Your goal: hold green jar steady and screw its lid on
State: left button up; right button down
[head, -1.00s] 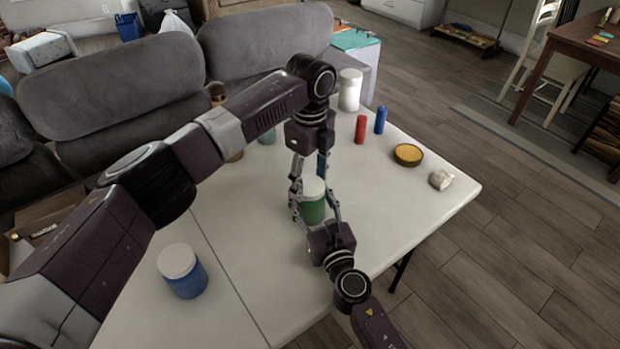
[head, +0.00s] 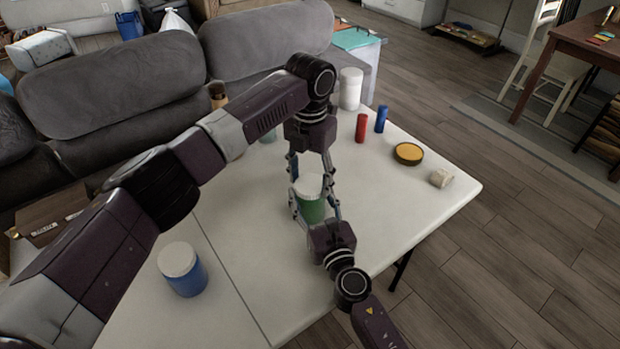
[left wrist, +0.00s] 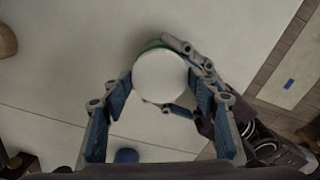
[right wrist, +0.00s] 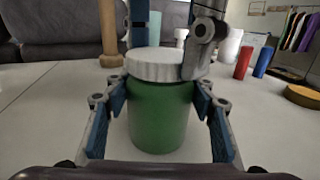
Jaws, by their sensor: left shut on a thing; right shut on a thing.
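The green jar (head: 312,210) stands upright on the white table, with a white lid (head: 308,185) level on its top. In the right wrist view the jar body (right wrist: 158,118) shows below the ribbed lid (right wrist: 155,65), and I cannot tell how tightly the lid sits. My right gripper (head: 318,208) is shut on the jar body from the front. My left gripper (head: 310,178) points down from above and is shut on the lid. The left wrist view shows the round lid (left wrist: 160,76) between its fingers, hiding most of the jar.
A blue jar with a white lid (head: 183,270) stands at the front left. A white canister (head: 350,90), red cylinder (head: 361,128), blue cylinder (head: 381,119), yellow-topped round tin (head: 408,154) and small pale block (head: 441,178) stand toward the right. The right table edge is close to the block.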

pick_arm(q)
jog(key=o, duration=0.8)
jog(key=shift+r, duration=2.3)
jog(key=shift+c, duration=0.4)
